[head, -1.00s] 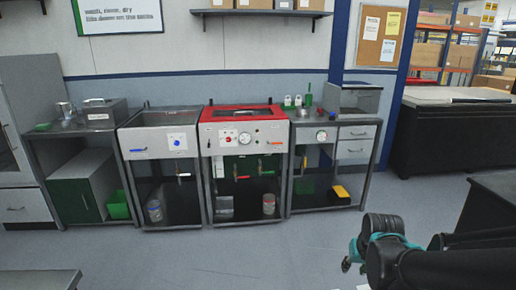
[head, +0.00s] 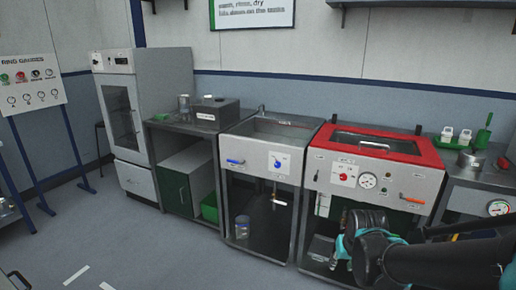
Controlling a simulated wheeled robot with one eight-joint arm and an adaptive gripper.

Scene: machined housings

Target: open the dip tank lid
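A wash station with a red-framed lid (head: 377,143) stands right of centre. I cannot tell by label which one is the dip tank. My gripper (head: 343,252) is at lower right, in front of the red-lidded station's lower part. It is apart from both lids as far as I can see, and its fingers are unclear.
An open sink (head: 272,136) stands between the grey box's bench (head: 172,125) and the red-lidded station. A tall cabinet (head: 160,75) and a ring gauge board (head: 32,88) stand left.

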